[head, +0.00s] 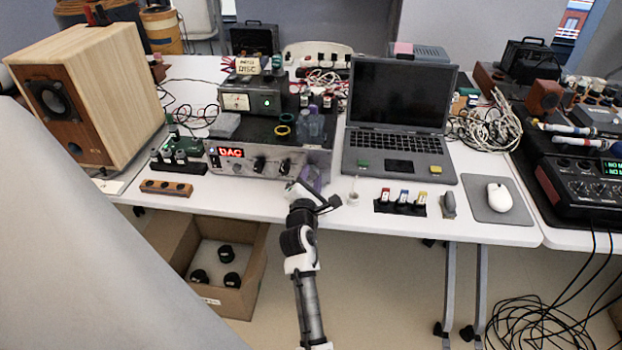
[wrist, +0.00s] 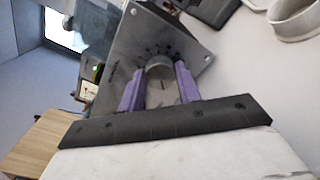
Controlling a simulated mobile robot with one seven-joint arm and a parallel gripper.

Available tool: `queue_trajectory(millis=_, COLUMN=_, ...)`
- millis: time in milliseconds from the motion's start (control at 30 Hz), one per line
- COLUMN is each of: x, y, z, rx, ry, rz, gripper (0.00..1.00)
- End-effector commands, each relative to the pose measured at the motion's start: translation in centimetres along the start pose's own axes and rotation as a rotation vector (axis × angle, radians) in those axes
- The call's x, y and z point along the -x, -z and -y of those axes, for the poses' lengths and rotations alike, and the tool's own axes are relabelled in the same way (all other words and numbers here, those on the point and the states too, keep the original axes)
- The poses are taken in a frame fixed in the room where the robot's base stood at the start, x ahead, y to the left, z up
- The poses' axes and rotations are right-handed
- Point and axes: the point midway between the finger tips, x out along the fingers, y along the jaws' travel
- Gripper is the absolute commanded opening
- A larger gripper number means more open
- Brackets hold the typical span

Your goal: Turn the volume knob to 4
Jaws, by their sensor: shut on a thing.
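The volume knob (wrist: 160,70) is a short grey cylinder on a metal front panel (wrist: 125,50) with dark tick marks around it, in the wrist view. The two purple fingers of my gripper (wrist: 158,82) sit on either side of the knob and are shut on it. The numbers by the ticks are too small to read, so I cannot tell the setting. In the head view, my gripper (head: 313,181) is at the right end of the silver amplifier (head: 230,168), which has a red "DAC" display (head: 231,152). There my gripper hides the knob.
A laptop (head: 402,110) stands right of the amplifier. A small white cup (head: 353,198) and a row of coloured switches (head: 403,201) lie near the table edge. A wooden speaker (head: 120,85) stands at left. A mouse (head: 499,197) lies on a grey pad at right.

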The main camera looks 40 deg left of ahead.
Motion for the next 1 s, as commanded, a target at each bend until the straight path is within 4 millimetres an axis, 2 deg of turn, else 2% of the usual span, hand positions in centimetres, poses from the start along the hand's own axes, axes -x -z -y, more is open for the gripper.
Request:
queue_trajectory(millis=367, x=-0.01, y=0.1, z=0.27, rx=-0.239, ry=0.001, rz=0.001, gripper=0.11)
queue_trajectory(millis=1000, x=0.0, y=0.24, z=0.45, rx=-0.849, ry=0.0, rz=0.002, gripper=0.11)
